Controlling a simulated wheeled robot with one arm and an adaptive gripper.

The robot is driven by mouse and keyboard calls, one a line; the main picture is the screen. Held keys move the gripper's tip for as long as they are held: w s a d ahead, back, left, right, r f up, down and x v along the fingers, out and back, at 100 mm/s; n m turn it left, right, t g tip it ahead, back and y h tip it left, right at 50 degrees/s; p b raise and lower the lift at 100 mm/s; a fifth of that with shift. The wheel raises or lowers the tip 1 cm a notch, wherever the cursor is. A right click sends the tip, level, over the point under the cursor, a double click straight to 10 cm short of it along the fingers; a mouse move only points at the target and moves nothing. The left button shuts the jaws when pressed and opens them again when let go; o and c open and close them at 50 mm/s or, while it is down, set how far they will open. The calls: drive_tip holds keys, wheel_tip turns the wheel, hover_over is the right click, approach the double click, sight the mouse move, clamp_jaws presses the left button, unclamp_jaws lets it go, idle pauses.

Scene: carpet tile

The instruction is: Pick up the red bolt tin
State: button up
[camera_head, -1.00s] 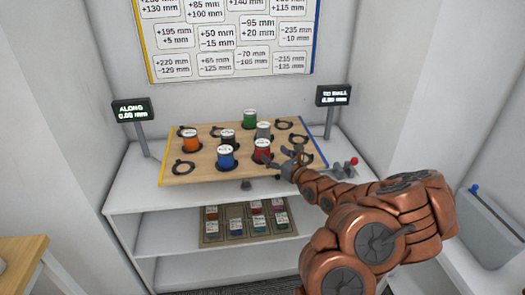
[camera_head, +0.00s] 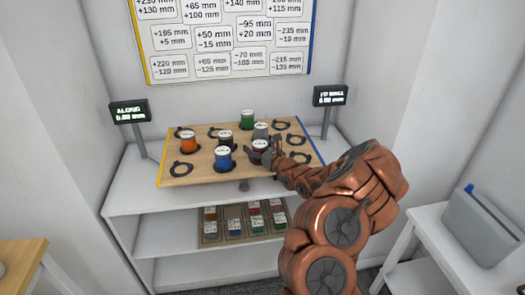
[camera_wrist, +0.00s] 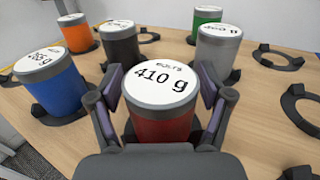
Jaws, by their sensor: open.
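The red bolt tin (camera_wrist: 160,128) stands upright in the middle of the wrist view, its white lid marked "BOLTS 410 g". In the head view the tin (camera_head: 260,146) is at the right front of the board, partly covered by my gripper (camera_head: 265,152). My gripper also shows in the wrist view (camera_wrist: 163,100), open, with one finger on each side of the tin. I cannot tell whether the fingers touch it. The lower front of the tin is hidden by the gripper's palm.
The wooden board (camera_head: 195,155) also holds a blue tin (camera_wrist: 52,82), a black tin (camera_wrist: 120,45), a grey tin (camera_wrist: 217,52), an orange tin (camera_wrist: 76,34) and a green tin (camera_wrist: 205,22). Empty black ring holders (camera_wrist: 278,60) lie to the right. A shelf below holds small labelled items (camera_head: 240,222).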

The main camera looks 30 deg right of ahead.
drive_tip(key=shift+w, duration=0.1)
drive_tip(key=c, duration=1.5)
drive_tip(key=shift+r, duration=0.15)
